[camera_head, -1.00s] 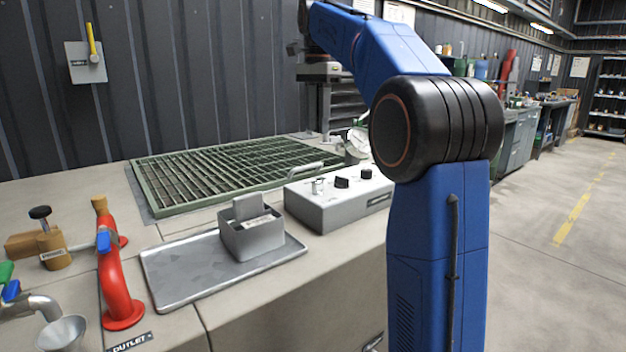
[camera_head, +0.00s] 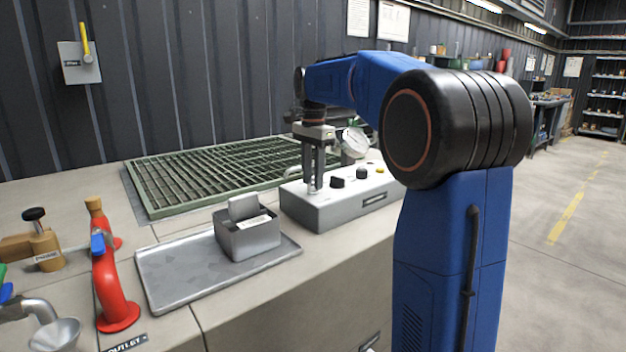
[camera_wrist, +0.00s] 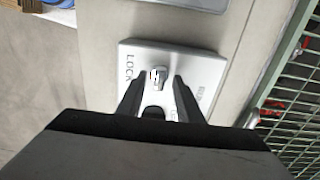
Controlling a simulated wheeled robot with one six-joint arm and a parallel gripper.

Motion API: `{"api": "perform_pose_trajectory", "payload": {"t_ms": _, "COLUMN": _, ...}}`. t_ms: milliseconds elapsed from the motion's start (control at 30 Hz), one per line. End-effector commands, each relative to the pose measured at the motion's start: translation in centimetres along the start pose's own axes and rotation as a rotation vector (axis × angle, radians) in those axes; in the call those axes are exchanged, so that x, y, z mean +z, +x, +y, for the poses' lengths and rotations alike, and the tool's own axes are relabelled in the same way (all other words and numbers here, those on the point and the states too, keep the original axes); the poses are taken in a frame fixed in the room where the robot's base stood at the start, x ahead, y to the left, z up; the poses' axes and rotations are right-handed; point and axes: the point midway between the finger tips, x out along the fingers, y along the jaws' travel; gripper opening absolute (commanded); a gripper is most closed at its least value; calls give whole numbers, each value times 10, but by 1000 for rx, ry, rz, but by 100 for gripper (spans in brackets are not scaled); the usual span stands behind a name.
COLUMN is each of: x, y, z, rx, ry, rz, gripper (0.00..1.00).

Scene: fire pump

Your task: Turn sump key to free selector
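The sump key (camera_wrist: 157,77) is a small light metal piece at one end of the pale grey control box (camera_head: 330,212). In the wrist view it stands between my two fingertips, with lettering that reads LOCK to its left and partly hidden lettering to its right. My gripper (camera_head: 314,186) points down over the left end of the box; it also shows in the wrist view (camera_wrist: 160,80). Its fingers are apart, with a gap on each side of the key. In the head view my fingers hide the key. A black knob (camera_head: 337,182) stands right of it.
Another black knob (camera_head: 362,173) and a yellow button (camera_head: 380,170) are further right on the box. A round gauge (camera_head: 353,141) stands behind. A green grating (camera_head: 150,190) lies behind left. A metal tray (camera_head: 170,285) with a grey holder (camera_head: 248,240) is at the left.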

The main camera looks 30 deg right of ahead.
Motion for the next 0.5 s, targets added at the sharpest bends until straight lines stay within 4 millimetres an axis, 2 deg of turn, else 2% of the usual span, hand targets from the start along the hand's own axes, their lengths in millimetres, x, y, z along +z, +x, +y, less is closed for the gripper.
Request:
{"api": "perform_pose_trajectory", "payload": {"t_ms": 133, "x": 0, "y": 8, "z": 0, "rx": 1, "ry": 0, "rz": 0, "gripper": 33}}
{"api": "perform_pose_trajectory", "payload": {"t_ms": 400, "x": 0, "y": 9, "z": 0, "rx": 0, "ry": 0, "rz": 0, "gripper": 33}}
{"api": "perform_pose_trajectory", "payload": {"t_ms": 433, "x": 0, "y": 9, "z": 0, "rx": 0, "ry": 0, "rz": 0, "gripper": 30}}
{"api": "perform_pose_trajectory", "payload": {"t_ms": 500, "x": 0, "y": 9, "z": 0, "rx": 0, "ry": 0, "rz": 0, "gripper": 14}}
